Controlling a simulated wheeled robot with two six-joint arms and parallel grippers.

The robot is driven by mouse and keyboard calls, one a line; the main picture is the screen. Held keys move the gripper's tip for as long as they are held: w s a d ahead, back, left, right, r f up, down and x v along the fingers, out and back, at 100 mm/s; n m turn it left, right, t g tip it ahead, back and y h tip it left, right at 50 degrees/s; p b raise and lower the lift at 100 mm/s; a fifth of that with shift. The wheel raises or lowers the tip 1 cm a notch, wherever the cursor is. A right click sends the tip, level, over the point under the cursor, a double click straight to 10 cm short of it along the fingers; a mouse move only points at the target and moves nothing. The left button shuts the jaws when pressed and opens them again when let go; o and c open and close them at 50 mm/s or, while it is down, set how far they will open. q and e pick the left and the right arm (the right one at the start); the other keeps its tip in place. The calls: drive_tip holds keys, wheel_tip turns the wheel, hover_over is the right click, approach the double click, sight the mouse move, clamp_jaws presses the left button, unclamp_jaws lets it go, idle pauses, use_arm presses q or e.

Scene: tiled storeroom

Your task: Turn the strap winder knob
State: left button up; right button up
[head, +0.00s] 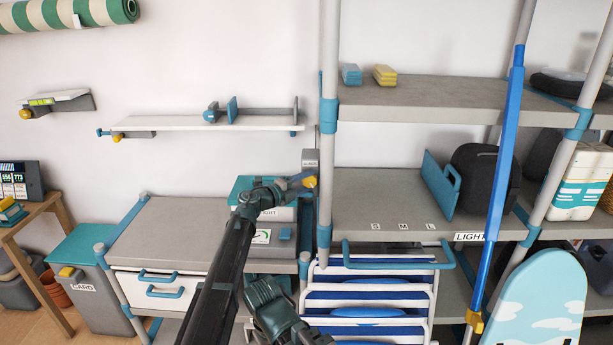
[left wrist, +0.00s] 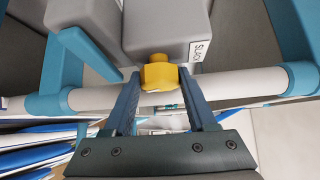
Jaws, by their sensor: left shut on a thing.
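The strap winder is a small grey box (head: 310,158) fixed by the upright post in the middle of the head view. Its yellow knob (head: 310,181) sits at the bottom of the box. My left gripper (head: 300,182) reaches it from the left. In the left wrist view the yellow knob (left wrist: 160,73) is between the two fingertips of my left gripper (left wrist: 160,80), which is shut on it. The grey winder box (left wrist: 168,32) with a partly legible label is just beyond the knob.
A grey shelf (head: 385,222) with a bag (head: 480,180) is right of the post. A drawer cabinet (head: 160,235) stands left. A blue pole (head: 502,170) crosses the shelving front at right. Folded blue-and-white chairs (head: 370,300) stand below.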

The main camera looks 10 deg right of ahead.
use_arm(q)
drive_tip(key=shift+m+p, duration=0.3)
drive_tip(key=shift+p, duration=0.05)
idle(0.3)
drive_tip(key=o, duration=1.1)
drive_tip(key=v, duration=0.4)
drive_tip(key=p+v, duration=0.1)
drive_tip(key=v, duration=0.8)
drive_tip(key=shift+s+a+r+p, duration=0.25)
drive_tip(key=shift+a+r+p, duration=0.05)
drive_tip(key=shift+r+p, duration=0.1)
